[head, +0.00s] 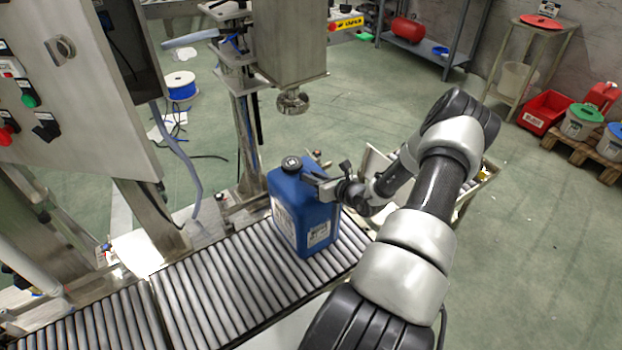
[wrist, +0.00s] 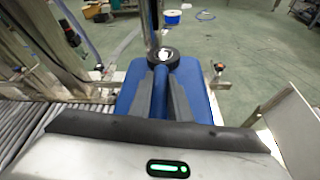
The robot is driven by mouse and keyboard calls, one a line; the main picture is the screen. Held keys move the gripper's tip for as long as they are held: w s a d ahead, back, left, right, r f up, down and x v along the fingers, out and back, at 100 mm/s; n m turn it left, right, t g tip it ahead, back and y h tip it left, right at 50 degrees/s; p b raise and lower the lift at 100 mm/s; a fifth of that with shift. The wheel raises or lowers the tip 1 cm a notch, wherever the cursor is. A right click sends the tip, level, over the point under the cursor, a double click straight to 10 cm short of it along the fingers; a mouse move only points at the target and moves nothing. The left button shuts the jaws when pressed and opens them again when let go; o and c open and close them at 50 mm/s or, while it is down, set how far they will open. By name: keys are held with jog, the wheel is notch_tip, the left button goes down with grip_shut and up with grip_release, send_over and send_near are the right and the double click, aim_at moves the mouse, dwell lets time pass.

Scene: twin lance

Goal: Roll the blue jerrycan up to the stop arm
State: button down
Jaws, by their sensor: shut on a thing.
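The blue jerrycan (head: 290,222) stands upright on the roller conveyor (head: 215,285), with a black cap on top and white labels on its sides. My gripper (head: 312,180) reaches it from the right and is shut on its top handle. In the wrist view the two dark fingers (wrist: 163,95) close on the handle of the jerrycan (wrist: 200,92), just behind the black cap (wrist: 163,58). I cannot clearly make out the stop arm; a small dark part with an orange tip shows beside the jerrycan in the wrist view (wrist: 219,68).
A filling head (head: 292,100) hangs from a steel column behind the jerrycan. A control cabinet (head: 70,75) stands at the left. An open steel bin (head: 480,185) is at the conveyor's right end. The rollers left of the jerrycan are bare.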

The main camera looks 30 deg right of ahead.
jog(key=shift+s+d+f+b, duration=0.15)
jog(key=shift+d+b, duration=0.15)
jog(key=shift+d, duration=0.75)
dwell(0.4)
jog(key=c, duration=1.2)
grip_release()
jog(key=shift+o, duration=0.4)
jog(key=o, duration=0.5)
jog(key=shift+o, duration=0.2)
jog(key=p+v, duration=0.2)
jog(key=v, duration=1.5)
jog(key=shift+a+r, duration=0.15)
jog(key=shift+r, duration=0.1)
jog(key=shift+s, duration=0.1)
